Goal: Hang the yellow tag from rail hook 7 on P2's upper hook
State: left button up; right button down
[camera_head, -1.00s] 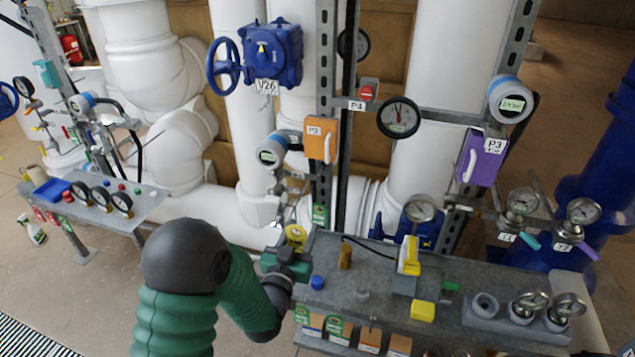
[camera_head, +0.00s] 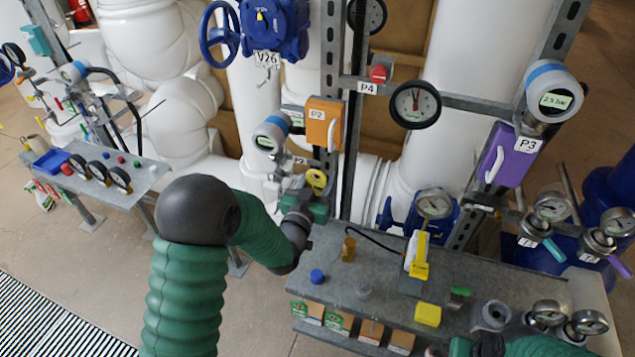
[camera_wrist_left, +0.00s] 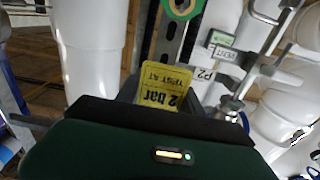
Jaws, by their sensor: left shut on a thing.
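My left gripper (camera_head: 312,192) is shut on a yellow tag (camera_head: 317,180) and holds it up beside the post under the orange P2 box (camera_head: 322,124). In the left wrist view the yellow tag (camera_wrist_left: 166,84) stands out of the jaws, its "2 bar" print upside down. I cannot make out P2's upper hook. My right gripper (camera_head: 478,345) is only partly in view at the bottom right; its fingers cannot be made out.
The grey bench (camera_head: 385,312) carries a blue cap (camera_head: 317,276), a yellow block (camera_head: 427,314) and a yellow-and-white device (camera_head: 417,255). A round blue-and-white transmitter (camera_head: 270,136) sits left of the post.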

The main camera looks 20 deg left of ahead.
pick_arm(q)
jog(key=shift+w+a+r, duration=0.2)
jog(key=shift+w+r, duration=0.05)
jog(key=shift+w, duration=0.1)
jog(key=shift+w+d+f, duration=0.1)
jog(key=shift+w+d, duration=0.05)
jog(key=shift+w, duration=0.2)
jog(key=shift+w+d, duration=0.1)
jog(key=shift+w, duration=0.15)
pick_arm(e)
jog(key=shift+s+a, duration=0.1)
jog(key=shift+s, duration=0.2)
pick_arm(q)
jog(key=shift+w, duration=0.1)
jog(key=shift+w+r+b, duration=0.2)
jog(key=shift+w+b, duration=0.05)
jog(key=shift+b, duration=0.2)
pick_arm(e)
jog(key=shift+f, duration=0.25)
jog(key=shift+f, duration=0.1)
